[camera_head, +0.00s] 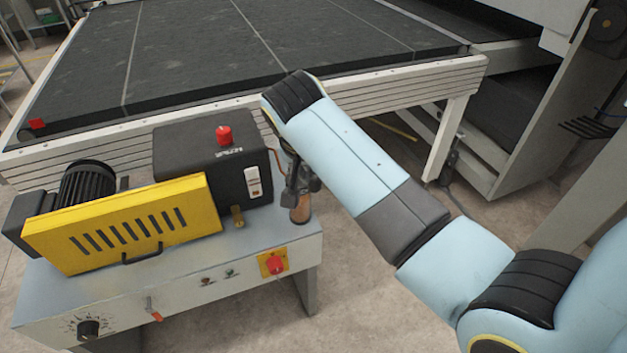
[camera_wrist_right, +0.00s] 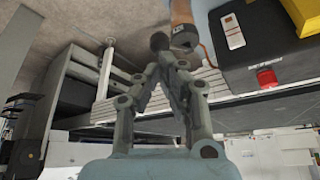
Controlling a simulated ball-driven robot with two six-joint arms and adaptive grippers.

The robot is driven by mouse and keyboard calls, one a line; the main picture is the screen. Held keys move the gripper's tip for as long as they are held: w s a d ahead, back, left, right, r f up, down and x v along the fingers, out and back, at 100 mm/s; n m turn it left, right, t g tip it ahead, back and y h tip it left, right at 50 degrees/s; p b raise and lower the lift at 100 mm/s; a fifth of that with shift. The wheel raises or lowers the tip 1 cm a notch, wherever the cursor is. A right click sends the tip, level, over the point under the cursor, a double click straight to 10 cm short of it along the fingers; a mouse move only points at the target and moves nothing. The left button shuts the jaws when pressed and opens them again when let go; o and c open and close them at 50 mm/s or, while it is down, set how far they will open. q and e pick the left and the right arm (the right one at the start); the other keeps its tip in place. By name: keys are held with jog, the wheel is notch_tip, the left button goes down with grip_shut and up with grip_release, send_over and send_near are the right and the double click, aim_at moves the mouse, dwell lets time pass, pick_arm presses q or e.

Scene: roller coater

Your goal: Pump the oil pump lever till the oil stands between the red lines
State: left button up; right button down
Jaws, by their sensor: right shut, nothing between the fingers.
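The black oil tank (camera_head: 175,150) stands on the grey cabinet, with a red cap (camera_head: 223,135) on top. Its white sight gauge (camera_head: 253,182) faces the front; the oil level is too small to read. The lever's orange-brown handle (camera_head: 300,212) is at the tank's right side, and it also shows in the wrist view (camera_wrist_right: 181,12). My right gripper (camera_head: 299,187) is shut and empty at the lever, partly covering it in the head view. In the wrist view its fingertips (camera_wrist_right: 170,52) are close to the lever; I cannot tell whether they touch. My left gripper is not in view.
A yellow slotted guard (camera_head: 120,225) and a black motor (camera_head: 88,183) are left of the tank. The cabinet front (camera_head: 190,285) carries a red switch (camera_head: 275,264) and a black dial (camera_head: 88,330). A wide dark conveyor (camera_head: 200,50) with a pale side rail lies behind.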

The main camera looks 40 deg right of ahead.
aim_at(314, 184)
jog(key=b+x, duration=0.3)
jog(key=x, duration=0.3)
jog(key=shift+f+b, duration=0.2)
jog(key=shift+b, duration=0.15)
jog(key=shift+d+f+b, duration=0.1)
jog(key=shift+f+b, duration=0.15)
jog(key=shift+b, duration=0.15)
jog(key=shift+w, duration=0.1)
